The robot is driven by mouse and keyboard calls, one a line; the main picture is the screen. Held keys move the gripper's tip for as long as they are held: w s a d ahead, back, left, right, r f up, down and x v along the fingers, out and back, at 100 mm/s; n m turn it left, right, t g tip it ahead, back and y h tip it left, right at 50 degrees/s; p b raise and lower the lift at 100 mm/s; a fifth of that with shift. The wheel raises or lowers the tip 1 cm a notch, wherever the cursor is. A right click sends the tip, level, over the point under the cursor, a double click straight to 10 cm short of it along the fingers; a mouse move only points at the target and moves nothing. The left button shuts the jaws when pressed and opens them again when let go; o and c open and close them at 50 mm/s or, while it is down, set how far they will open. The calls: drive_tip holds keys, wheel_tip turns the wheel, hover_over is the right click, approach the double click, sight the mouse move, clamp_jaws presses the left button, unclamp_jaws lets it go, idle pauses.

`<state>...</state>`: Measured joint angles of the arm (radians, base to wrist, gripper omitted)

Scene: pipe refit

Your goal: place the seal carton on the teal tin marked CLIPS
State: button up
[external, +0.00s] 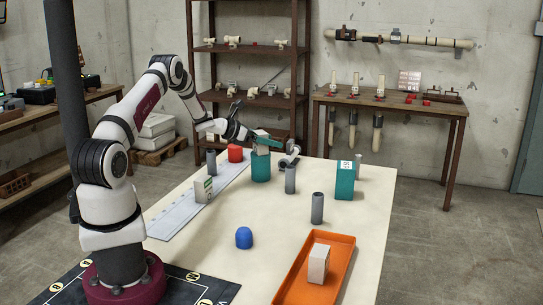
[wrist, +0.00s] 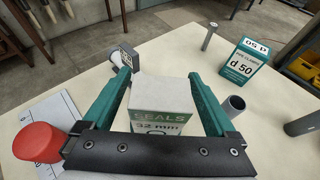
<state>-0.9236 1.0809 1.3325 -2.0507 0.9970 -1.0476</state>
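The seal carton (wrist: 160,95), pale with a green band reading SEALS 32 mm, sits between the two green fingers of my gripper (wrist: 159,76). The fingertips lie against its sides, so my gripper appears shut on it. In the external view the carton (external: 261,133) shows beside the fingers of my gripper (external: 265,140), directly over a teal tin (external: 260,168) standing on the table. I cannot tell whether the carton's base touches the tin's top. The tin is hidden in the wrist view, and no CLIPS marking is readable.
A red-capped item (external: 235,154), grey cylinders (external: 290,179), a pale fitting (external: 290,156) and a teal d 50 box (external: 345,182) stand nearby. A blue dome (external: 244,238) and an orange tray (external: 345,260) with a white box are in front.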

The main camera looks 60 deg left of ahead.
drive_tip(key=shift+s+r, duration=0.25)
drive_tip(key=shift+s, duration=0.1)
drive_tip(key=v, duration=1.1)
drive_tip(key=w+d+r+m+g+h, duration=0.1)
drive_tip(key=d+r+m+h, duration=0.1)
drive_tip(key=d+m, duration=0.45)
drive_tip(key=w+d+r+m+g+h, duration=0.1)
drive_tip(key=d+r+m+g+h, duration=0.15)
drive_tip(key=d, duration=0.65)
drive_tip(key=s+d+r+m+g+h, duration=0.1)
drive_tip(key=s+d+r+m+g, duration=0.15)
drive_tip(key=s+d+m, duration=0.45)
drive_tip(key=s+d+r+m+g+h, duration=0.1)
drive_tip(key=s+d+m+g, duration=0.25)
drive_tip(key=d+m, duration=0.75)
drive_tip(key=s+d+m+g+y, duration=0.2)
drive_tip(key=s+m+g+y, duration=0.2)
drive_tip(key=s+m+y, duration=0.4)
drive_tip(key=s+f+m, duration=0.1)
drive_tip(key=s+m, duration=0.5)
drive_tip(key=s, duration=0.4)
drive_tip(key=shift+m, duration=0.3)
